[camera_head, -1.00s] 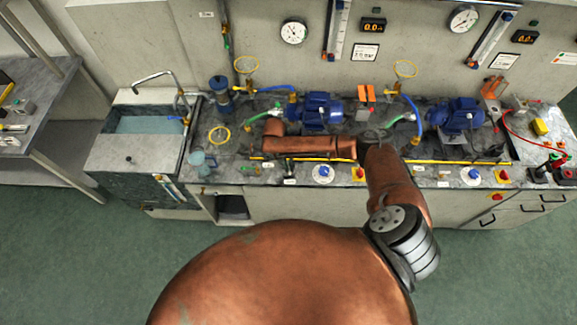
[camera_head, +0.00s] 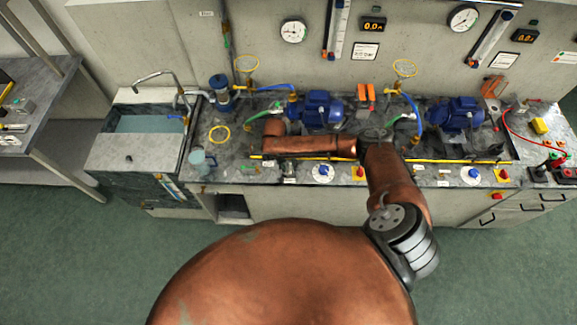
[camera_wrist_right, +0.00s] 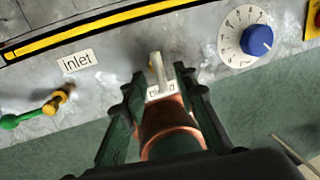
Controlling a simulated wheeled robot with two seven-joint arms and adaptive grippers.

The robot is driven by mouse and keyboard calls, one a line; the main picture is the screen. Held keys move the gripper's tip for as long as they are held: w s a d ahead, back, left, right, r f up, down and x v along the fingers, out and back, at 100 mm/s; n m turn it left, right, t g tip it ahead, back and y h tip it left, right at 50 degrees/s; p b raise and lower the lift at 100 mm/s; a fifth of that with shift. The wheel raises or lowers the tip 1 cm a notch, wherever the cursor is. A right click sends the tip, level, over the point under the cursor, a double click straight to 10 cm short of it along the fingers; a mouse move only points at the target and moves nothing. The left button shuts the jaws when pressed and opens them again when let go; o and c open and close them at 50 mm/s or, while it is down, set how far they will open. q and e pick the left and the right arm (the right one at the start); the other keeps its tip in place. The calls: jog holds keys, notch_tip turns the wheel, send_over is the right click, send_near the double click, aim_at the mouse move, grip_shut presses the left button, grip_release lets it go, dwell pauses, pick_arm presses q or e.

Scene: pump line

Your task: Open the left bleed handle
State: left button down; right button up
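A pale lever (camera_wrist_right: 157,68), which looks like the left bleed handle, stands at the bench's front strip, between the "Inlet" label and a blue knob. A small label lies at its base, its text too small to read surely. My right gripper (camera_wrist_right: 158,76) has its two dark fingers spread on either side of the lever, with gaps visible. Contact is not clear. In the head view my right gripper (camera_head: 289,166) is small and partly hidden below my copper forearm. My left gripper is in neither view.
A green-handled brass valve (camera_wrist_right: 52,104) sits left of the lever. The blue knob (camera_wrist_right: 257,40) on its white dial is close on the right. Behind are a yellow-black strip (camera_wrist_right: 90,30) and a blue pump (camera_head: 318,110). A sink (camera_head: 145,123) stands at left.

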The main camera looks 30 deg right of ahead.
jog(key=shift+r, duration=0.2)
notch_tip(320, 180, up, 11)
jog(key=w+a, duration=0.1)
jog(key=a, duration=0.1)
jog(key=shift+r, duration=0.2)
dwell(0.5)
